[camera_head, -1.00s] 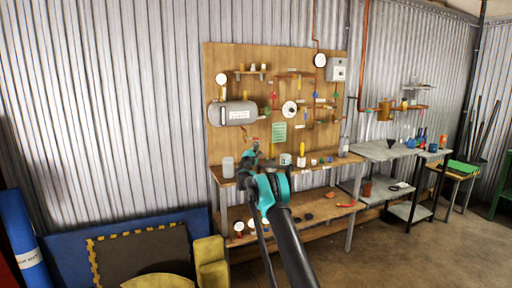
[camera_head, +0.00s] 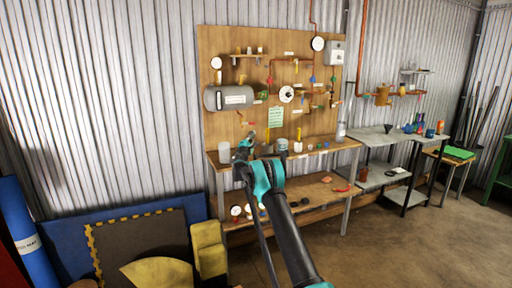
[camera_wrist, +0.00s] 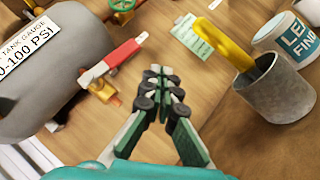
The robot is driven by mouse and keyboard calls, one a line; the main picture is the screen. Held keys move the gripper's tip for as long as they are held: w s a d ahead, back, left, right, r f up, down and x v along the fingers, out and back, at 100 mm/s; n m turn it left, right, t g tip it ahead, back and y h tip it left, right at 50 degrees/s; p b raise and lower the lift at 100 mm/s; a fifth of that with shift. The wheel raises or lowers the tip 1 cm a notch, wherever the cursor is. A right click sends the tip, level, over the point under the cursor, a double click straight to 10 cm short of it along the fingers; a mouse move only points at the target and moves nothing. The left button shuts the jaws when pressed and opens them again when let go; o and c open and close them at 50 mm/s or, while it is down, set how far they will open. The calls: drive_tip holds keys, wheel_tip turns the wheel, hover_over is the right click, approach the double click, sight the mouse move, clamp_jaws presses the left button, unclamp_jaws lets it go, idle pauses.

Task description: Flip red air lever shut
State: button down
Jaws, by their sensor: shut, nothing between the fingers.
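The red lever (camera_wrist: 125,53) is a flat red handle with pale ends, on a small brass valve (camera_wrist: 104,89) beside the grey tank (camera_wrist: 65,78) in the wrist view. It slants from lower left to upper right. My gripper (camera_wrist: 164,74) is shut and empty, its dark fingertips together to the right of and below the lever, with a gap between them in the picture. In the head view my gripper (camera_head: 247,142) is in front of the wooden board (camera_head: 212,134), below the tank (camera_head: 229,97). The lever is too small to make out clearly there.
A grey cup (camera_wrist: 279,92) with a yellow tool in it and a white labelled can (camera_wrist: 282,36) stand to the right in the wrist view. A green card (camera_head: 276,117) hangs on the board. The wooden bench (camera_head: 318,158) runs below it.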

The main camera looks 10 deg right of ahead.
drive_tip(key=s+f, duration=0.7)
drive_tip(key=f, duration=0.1)
drive_tip(key=shift+d, duration=0.4)
drive_tip(key=s+d+r+m+g+h, duration=0.1)
drive_tip(key=s+d+r+m+g, duration=0.25)
drive_tip(key=s+d, duration=0.2)
drive_tip(key=s+d+r+m+g+h, duration=0.1)
drive_tip(key=s+d+r+m+g, duration=0.3)
drive_tip(key=s, duration=0.3)
drive_tip(key=s+d+f+m+g+y, duration=0.1)
drive_tip(key=s+d+m, duration=0.15)
drive_tip(key=s, duration=0.65)
drive_tip(key=s+d+f+m+g+y, duration=0.1)
drive_tip(key=s+m+g, duration=0.15)
drive_tip(key=s, duration=0.55)
drive_tip(key=s+a+f+m+g+y, duration=0.1)
drive_tip(key=s+a+f+y, duration=0.2)
drive_tip(key=s, duration=1.1)
drive_tip(key=s+a+f+m+g+y, duration=0.2)
drive_tip(key=s+a+f, duration=0.3)
drive_tip(key=s, duration=1)
drive_tip(key=s+a+f+m+g+y, duration=0.1)
drive_tip(key=s+a+f+y, duration=0.3)
drive_tip(key=s+f, duration=0.4)
drive_tip(key=s+a+m, duration=0.1)
drive_tip(key=s, duration=0.5)
drive_tip(key=shift+s+f+g+y, duration=0.2)
drive_tip(key=shift+s+g+y, duration=0.2)
